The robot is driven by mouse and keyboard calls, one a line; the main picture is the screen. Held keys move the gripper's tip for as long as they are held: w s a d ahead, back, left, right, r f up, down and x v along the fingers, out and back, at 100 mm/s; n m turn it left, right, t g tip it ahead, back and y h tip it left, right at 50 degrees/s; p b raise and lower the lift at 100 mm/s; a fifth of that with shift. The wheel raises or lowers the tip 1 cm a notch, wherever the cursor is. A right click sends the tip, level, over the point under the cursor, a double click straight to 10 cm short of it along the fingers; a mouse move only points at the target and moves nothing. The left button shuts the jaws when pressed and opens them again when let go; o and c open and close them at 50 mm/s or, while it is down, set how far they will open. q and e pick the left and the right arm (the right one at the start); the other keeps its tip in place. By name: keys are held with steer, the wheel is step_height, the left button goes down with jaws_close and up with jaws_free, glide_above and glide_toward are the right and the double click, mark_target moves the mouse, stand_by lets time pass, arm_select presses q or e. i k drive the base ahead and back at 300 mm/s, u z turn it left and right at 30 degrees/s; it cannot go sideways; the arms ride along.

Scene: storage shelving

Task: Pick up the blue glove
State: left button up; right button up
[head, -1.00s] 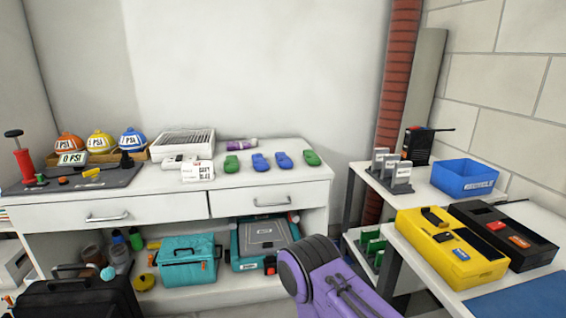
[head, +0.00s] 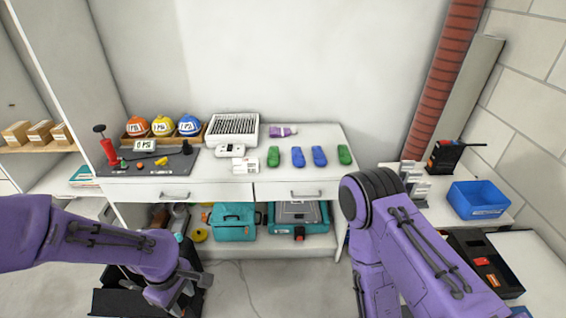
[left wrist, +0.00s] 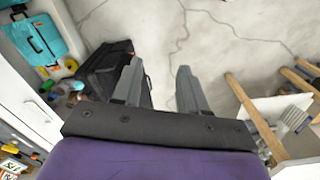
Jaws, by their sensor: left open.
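Two small blue gloves lie side by side on the white counter, the left blue glove (head: 298,156) and the right blue glove (head: 319,156). A green glove (head: 273,156) lies to their left and another green glove (head: 344,154) to their right. My left gripper (head: 187,295) is low in front of the counter, well below and left of the gloves. In the left wrist view its two fingers (left wrist: 160,72) are apart with nothing between them, above the floor. My right arm comes in from the lower right; its gripper is not visible.
A purple bottle (head: 282,131) and a white slatted box (head: 232,130) stand behind the gloves. Helmets (head: 162,126) sit farther left. Teal cases (head: 233,221) fill the lower shelf. A black case (left wrist: 105,70) lies near my left gripper. A blue bin (head: 478,199) is on the right table.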

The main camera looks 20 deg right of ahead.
mark_target(320, 159)
steer(key=z, duration=0.2)
steer(key=i, duration=1.8)
steer(key=z, duration=0.5)
steer(key=i, duration=0.6)
steer(key=z, duration=1.6)
